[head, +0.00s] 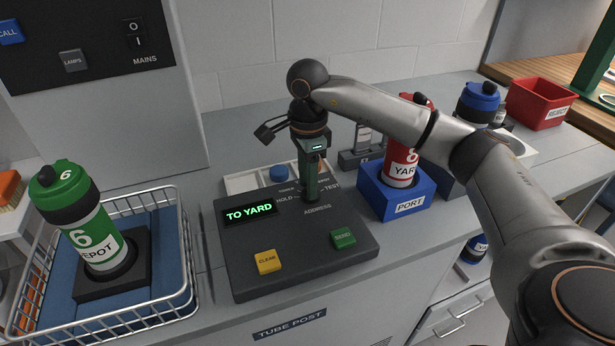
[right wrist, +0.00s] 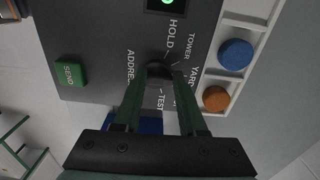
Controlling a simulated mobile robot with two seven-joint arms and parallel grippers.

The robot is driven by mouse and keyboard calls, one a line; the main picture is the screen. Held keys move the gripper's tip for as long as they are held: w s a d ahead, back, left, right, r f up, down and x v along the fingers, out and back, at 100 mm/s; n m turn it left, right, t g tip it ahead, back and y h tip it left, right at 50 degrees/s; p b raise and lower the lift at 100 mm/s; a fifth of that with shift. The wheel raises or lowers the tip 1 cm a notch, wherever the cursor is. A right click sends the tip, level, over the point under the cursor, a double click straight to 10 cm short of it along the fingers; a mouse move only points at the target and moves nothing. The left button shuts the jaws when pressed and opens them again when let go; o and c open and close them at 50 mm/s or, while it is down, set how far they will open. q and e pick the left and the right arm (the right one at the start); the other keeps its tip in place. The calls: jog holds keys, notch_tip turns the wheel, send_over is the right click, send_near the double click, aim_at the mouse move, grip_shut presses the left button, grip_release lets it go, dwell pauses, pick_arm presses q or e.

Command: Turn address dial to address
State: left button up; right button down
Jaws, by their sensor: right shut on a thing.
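The address dial (right wrist: 160,71) is a dark round knob on the black control panel (head: 338,268). Labels HOLD, TOWER, YARD and TEST stand around it, with ADDRESS beside them. My right gripper (head: 308,192) points down onto the dial and is shut on it; in the right wrist view its two fingers (right wrist: 160,80) close on the knob from both sides. The fingers hide most of the dial and its pointer cannot be read. The panel's display (head: 249,212) reads TO YARD in green. My left gripper is not in view.
A yellow CLEAR button (head: 268,262) and green SEND button (head: 343,238) sit on the panel. A wire basket (head: 184,262) with a green depot carrier (head: 95,240) stands left. A blue PORT holder (head: 395,207) with a red carrier (head: 400,165) stands close right.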

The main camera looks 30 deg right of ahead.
jog(key=m, duration=0.2)
jog(key=shift+d+m+p, duration=0.1)
jog(key=shift+m+p, duration=0.2)
jog(key=shift+m, duration=0.1)
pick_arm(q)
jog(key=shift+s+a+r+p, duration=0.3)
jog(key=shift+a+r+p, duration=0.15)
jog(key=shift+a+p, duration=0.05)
pick_arm(e)
jog(key=shift+w+d+m, duration=0.1)
jog(key=shift+d+m, duration=0.05)
jog(key=shift+m, duration=2.05)
jog(key=c, duration=0.6)
grip_release()
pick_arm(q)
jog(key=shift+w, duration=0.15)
pick_arm(e)
jog(key=shift+o, duration=0.7)
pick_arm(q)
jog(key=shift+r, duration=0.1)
pick_arm(e)
jog(key=shift+r, duration=0.1)
